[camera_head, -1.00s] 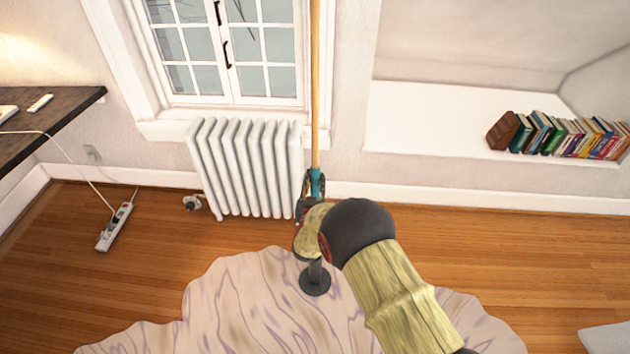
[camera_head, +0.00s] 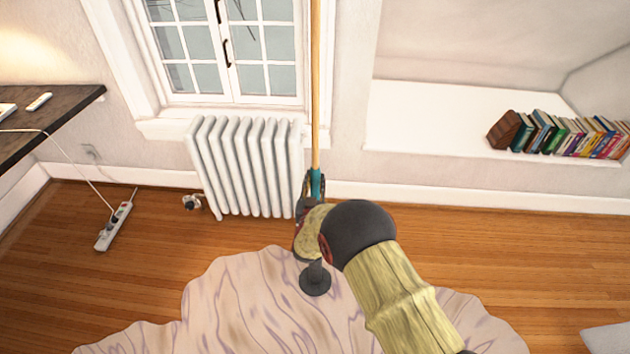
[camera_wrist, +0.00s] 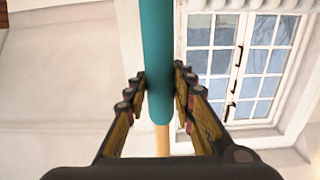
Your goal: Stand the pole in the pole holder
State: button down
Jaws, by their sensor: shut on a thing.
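The pole (camera_head: 316,90) is a long wooden rod with a teal section low down. It stands upright in the head view and its top runs out of the frame. My gripper (camera_head: 312,186) is shut on the teal section, which also shows between the fingers in the wrist view (camera_wrist: 159,60). The pole holder (camera_head: 315,281) is a dark round base with a short upright tube, standing on the rug directly below my gripper. My gripper and wrist hide the pole's lower end and the top of the holder, so I cannot tell whether the pole is inside it.
A white radiator (camera_head: 245,168) stands under the window, close behind and left of my gripper. A patterned rug (camera_head: 235,310) lies on the wood floor. A power strip (camera_head: 114,227) and a dark desk (camera_head: 60,115) are at left. Books (camera_head: 565,135) stand in the right alcove.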

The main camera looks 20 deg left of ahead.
aim_at(315, 193)
jog(key=shift+f+b, duration=1.1)
jog(key=shift+f, duration=1.45)
notch_tip(315, 193, down, 9)
notch_tip(315, 193, down, 9)
dwell(1.4)
jog(key=c, duration=1.4)
grip_release()
jog(key=shift+s+d+f, duration=0.1)
jog(key=shift+f, duration=0.05)
